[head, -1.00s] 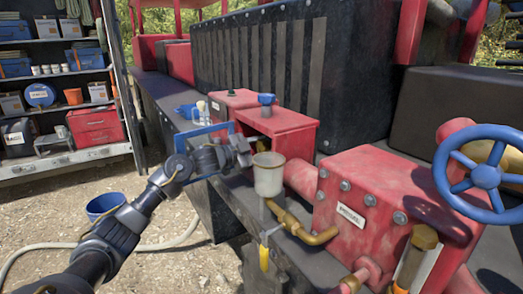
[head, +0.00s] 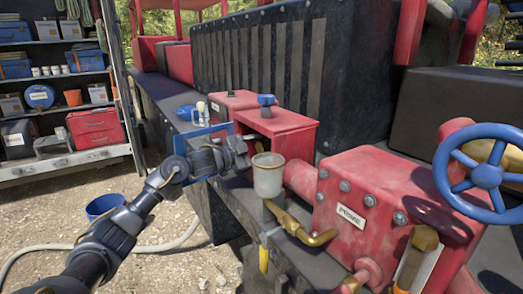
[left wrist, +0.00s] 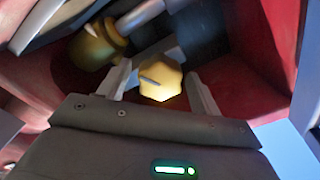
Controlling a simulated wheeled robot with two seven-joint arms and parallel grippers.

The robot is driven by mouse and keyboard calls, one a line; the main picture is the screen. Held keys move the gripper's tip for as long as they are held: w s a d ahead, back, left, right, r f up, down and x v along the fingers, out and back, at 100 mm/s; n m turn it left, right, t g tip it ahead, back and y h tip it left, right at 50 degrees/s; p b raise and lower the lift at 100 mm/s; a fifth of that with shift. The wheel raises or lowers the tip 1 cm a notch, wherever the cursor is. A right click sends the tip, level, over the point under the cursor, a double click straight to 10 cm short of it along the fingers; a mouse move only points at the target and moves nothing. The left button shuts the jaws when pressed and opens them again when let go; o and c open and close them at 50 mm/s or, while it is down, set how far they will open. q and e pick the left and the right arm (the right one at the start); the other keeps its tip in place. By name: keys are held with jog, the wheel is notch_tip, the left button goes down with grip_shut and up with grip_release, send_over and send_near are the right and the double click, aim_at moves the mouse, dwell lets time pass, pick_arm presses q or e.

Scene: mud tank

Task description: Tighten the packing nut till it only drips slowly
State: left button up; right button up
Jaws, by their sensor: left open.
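A brass hex nut (left wrist: 160,79), which looks like the packing nut, shows in the left wrist view inside a red housing. My left gripper (left wrist: 162,82) is open, with one finger on each side of the nut and a visible gap on both sides. In the head view my left gripper (head: 244,150) is at the open front of the red box (head: 286,126), behind the pale cup (head: 268,176). The nut is hidden in that view. No dripping water can be made out. My right gripper is not in view.
A brass pipe (head: 305,232) with a yellow-handled valve (head: 263,258) sits below the cup. A larger red block (head: 380,190) and a blue handwheel (head: 487,176) stand at right. A second brass fitting (left wrist: 92,47) is close to my left finger. A blue bucket (head: 103,206) stands on the gravel.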

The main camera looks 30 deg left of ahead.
pick_arm(q)
jog(key=b+v, duration=0.3)
jog(key=v, duration=0.7)
